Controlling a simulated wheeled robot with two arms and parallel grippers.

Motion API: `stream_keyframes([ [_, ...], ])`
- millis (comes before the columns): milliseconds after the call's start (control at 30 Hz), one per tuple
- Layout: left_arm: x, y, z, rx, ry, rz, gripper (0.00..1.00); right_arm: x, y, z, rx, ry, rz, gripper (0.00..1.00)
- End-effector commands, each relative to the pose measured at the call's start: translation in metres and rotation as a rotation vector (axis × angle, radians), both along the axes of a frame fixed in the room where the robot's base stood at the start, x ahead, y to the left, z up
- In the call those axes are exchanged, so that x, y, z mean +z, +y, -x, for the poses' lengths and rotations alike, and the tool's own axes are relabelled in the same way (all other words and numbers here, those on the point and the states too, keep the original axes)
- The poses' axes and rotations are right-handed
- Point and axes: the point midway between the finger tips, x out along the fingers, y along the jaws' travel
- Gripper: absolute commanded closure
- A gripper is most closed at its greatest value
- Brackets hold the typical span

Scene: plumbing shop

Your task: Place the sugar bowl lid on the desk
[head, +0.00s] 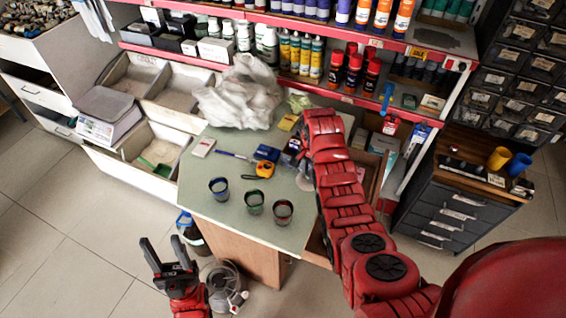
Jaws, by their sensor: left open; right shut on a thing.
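The desk (232,228) has a pale green top and a wooden front, and stands in the middle of the head view. My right arm reaches over its right side. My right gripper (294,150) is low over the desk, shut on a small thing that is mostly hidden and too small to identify. I cannot clearly make out the sugar bowl lid. A pale round shape (304,182) shows partly behind my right arm at the desk's right side; I cannot tell what it is. My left gripper (164,252) is open and empty, in front of the desk over the floor.
Three small dark cups (255,202) stand near the desk's front. A yellow tape measure (264,169), a blue item (266,153) and a pen (232,155) lie mid-desk. White plastic bags (240,95) fill the back. A bucket (226,285) stands on the floor.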

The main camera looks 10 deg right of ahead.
Motion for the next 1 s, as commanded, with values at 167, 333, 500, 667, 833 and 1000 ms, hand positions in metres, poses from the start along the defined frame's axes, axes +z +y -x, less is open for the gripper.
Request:
stream_keyframes([
  [167,0.012,0.0,0.0,0.0,0.0,0.0,0.5,-0.026,0.0,0.001,0.001,0.005,0.0,1.0],
  [333,0.012,0.0,0.0,0.0,0.0,0.0,0.5,-0.037,0.0,-0.001,0.0,-0.001,-0.001,1.0],
  [500,0.013,0.0,0.0,0.0,0.0,0.0,0.5,-0.043,0.0,-0.001,0.0,-0.001,-0.001,1.0],
  [667,0.01,0.0,0.0,0.0,0.0,0.0,0.5,-0.059,0.0,0.0,0.0,0.002,-0.001,1.0],
  [833,0.003,0.0,0.0,0.0,0.0,0.0,0.5,-0.074,0.001,-0.001,0.002,-0.001,-0.001,1.0],
  [1000,0.003,0.0,0.0,0.0,0.0,0.0,0.5,-0.078,0.0,0.0,0.003,0.0,0.0,1.0],
])
